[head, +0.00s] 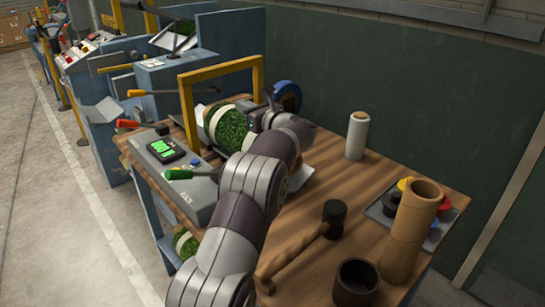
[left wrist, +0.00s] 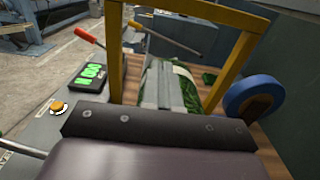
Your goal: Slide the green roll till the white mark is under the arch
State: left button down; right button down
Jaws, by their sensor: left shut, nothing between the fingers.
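The green roll (head: 231,128) lies on the wooden bench, close to the yellow arch (head: 220,70). A pale band, the white mark (head: 210,121), shows at its left part, just inside the arch's left leg. I cannot tell if it is exactly under the arch. My left gripper (head: 252,112) is shut and empty at the roll's right side, and I cannot tell if it touches. In the left wrist view the gripper fingers (left wrist: 165,86) point towards the arch, with the green roll (left wrist: 187,90) beside them and partly hidden. My right gripper is out of view.
A grey control box with a green display (head: 167,150) and levers stands left of the roll. A blue tape reel (head: 287,97) is behind my gripper.

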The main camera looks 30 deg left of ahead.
pick_arm(q)
jog(key=v, duration=1.2)
notch_tip(320, 180, down, 10)
jog(key=shift+r+p, duration=0.1)
jog(key=shift+p, duration=0.4)
jog(key=shift+w+a, duration=0.15)
jog(key=shift+a, duration=0.35)
